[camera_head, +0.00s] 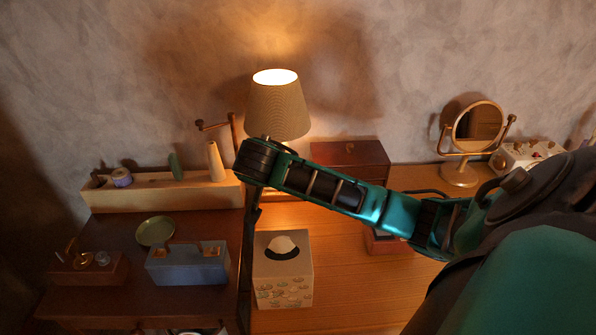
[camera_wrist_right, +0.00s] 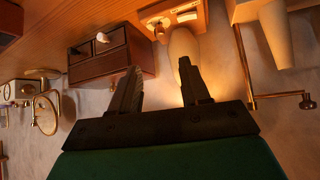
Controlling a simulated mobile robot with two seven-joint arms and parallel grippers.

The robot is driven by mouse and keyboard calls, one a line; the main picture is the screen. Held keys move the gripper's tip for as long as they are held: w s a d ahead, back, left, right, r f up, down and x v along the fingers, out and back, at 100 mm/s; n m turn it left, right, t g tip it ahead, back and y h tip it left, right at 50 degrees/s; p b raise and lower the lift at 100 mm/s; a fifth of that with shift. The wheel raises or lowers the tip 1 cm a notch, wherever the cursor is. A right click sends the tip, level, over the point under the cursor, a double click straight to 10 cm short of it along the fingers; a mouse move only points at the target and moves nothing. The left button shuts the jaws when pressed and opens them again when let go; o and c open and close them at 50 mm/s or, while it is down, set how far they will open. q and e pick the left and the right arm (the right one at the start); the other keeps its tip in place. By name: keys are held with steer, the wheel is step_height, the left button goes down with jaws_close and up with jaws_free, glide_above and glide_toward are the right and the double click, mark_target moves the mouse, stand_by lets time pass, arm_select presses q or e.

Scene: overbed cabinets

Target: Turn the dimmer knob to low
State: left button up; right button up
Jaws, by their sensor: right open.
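A lit table lamp with a ribbed beige shade (camera_head: 277,108) stands at the back in the head view; my right arm hides its lower part. In the right wrist view, its pale rounded body (camera_wrist_right: 184,44) rises from a wooden base (camera_wrist_right: 172,13). A small brass knob (camera_wrist_right: 158,31) sits at the base's edge; I take it for the dimmer, but its setting cannot be read. My right gripper (camera_wrist_right: 160,72) is open and empty. Its fingertips point toward the base and appear apart from the knob. My left gripper is not in view.
A wooden drawer box (camera_wrist_right: 112,48) is close left of the fingers in the wrist view. A brass hinged rod (camera_wrist_right: 250,85) stands to the right. A tissue box (camera_head: 283,272) and a round mirror (camera_head: 476,127) stand on the wooden top. Bare wood (camera_head: 335,290) lies at front.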

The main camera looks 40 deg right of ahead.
steer(key=x, duration=1.3)
steer(key=shift+a, duration=0.1)
steer(key=shift+c, duration=0.4)
jaws_close()
